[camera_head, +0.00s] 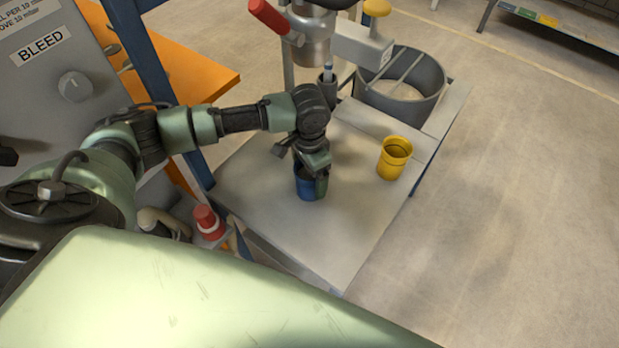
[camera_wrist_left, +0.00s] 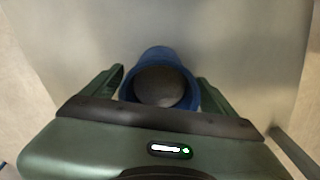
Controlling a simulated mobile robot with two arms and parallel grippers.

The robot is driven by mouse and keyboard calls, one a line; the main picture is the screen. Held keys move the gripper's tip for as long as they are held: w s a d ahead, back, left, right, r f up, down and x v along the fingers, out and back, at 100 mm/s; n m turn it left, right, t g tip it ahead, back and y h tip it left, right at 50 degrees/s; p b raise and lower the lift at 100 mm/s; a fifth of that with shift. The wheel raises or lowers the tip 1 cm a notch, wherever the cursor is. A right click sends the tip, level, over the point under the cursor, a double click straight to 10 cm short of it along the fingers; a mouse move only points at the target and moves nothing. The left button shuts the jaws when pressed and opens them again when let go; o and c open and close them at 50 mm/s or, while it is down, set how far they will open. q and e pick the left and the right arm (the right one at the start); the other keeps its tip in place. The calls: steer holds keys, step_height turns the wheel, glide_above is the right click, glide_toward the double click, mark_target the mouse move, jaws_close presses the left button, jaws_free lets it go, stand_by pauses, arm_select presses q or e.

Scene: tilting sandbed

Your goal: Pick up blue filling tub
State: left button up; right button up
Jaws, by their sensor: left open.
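The blue filling tub (camera_head: 306,188) stands upright on the grey table in the head view, partly hidden by my left gripper (camera_head: 313,179). In the left wrist view the blue tub (camera_wrist_left: 158,60) shows its rim and dark inside. My left gripper (camera_wrist_left: 161,90) is open, with one finger on each side of the tub's near part. I cannot tell whether the fingers touch its wall. My right gripper is not in view.
A yellow tub (camera_head: 394,158) stands to the right on the grey table (camera_head: 345,235). Behind is a large grey round container (camera_head: 425,85) and a metal cylinder with a red handle (camera_head: 270,17). A blue post (camera_head: 150,60) and a grey BLEED panel (camera_head: 50,80) are at left. The table's front is clear.

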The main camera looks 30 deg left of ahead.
arm_select(q)
steer(key=shift+f, duration=0.6)
steer(key=shift+r, duration=0.1)
steer(key=c, duration=1.8)
steer(key=shift+c, duration=0.2)
